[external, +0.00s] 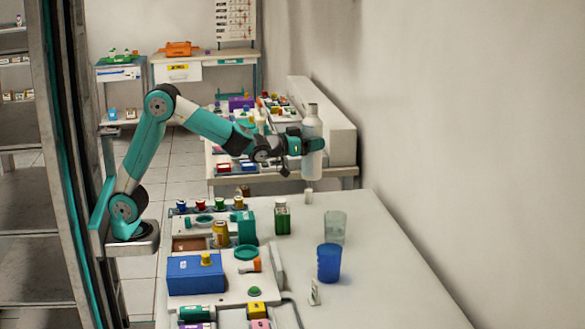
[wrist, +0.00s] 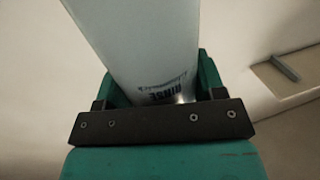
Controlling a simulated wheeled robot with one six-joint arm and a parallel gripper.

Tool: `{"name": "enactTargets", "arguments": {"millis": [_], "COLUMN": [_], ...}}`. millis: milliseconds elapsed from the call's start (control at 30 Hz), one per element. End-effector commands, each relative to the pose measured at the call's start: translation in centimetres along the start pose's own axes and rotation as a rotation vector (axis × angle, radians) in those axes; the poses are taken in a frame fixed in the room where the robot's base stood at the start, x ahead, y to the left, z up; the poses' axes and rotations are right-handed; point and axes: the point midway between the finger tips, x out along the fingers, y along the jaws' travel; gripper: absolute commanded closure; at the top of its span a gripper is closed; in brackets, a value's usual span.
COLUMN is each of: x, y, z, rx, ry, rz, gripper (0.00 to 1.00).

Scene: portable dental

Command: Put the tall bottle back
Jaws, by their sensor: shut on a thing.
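The tall bottle (external: 312,160) is pale grey-white with a narrower neck, and it is upright in the air in the external view. My gripper (external: 304,145) is shut around its middle. The bottle's base is above the near white table (external: 390,290), close to its far edge. The rest of the label is hidden by the gripper.
A small white item (external: 308,197) stands on the table below the bottle. A green-and-white bottle (external: 282,217), a clear cup (external: 335,227) and a blue cup (external: 329,262) stand nearby. A blue box (external: 195,275) is at front left. The table's right side is clear.

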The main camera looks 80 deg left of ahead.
Motion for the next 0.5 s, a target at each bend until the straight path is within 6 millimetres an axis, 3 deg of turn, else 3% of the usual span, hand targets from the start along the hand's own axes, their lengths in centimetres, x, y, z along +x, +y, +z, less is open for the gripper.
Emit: {"name": "enactTargets", "arguments": {"millis": [33, 267, 367, 500], "x": [0.2, 0.8, 0.9, 0.9], "y": [-0.9, -3.0, -3.4, -3.5], "z": [-2.3, -4.6, -4.6, -2.4], "rx": [-0.001, -0.003, -0.004, -0.001], "ry": [-0.001, 0.0, -0.001, -0.006], "rz": [-0.006, -0.015, -0.016, -0.017], "gripper": [0.67, 0.67, 0.67, 0.67]}}
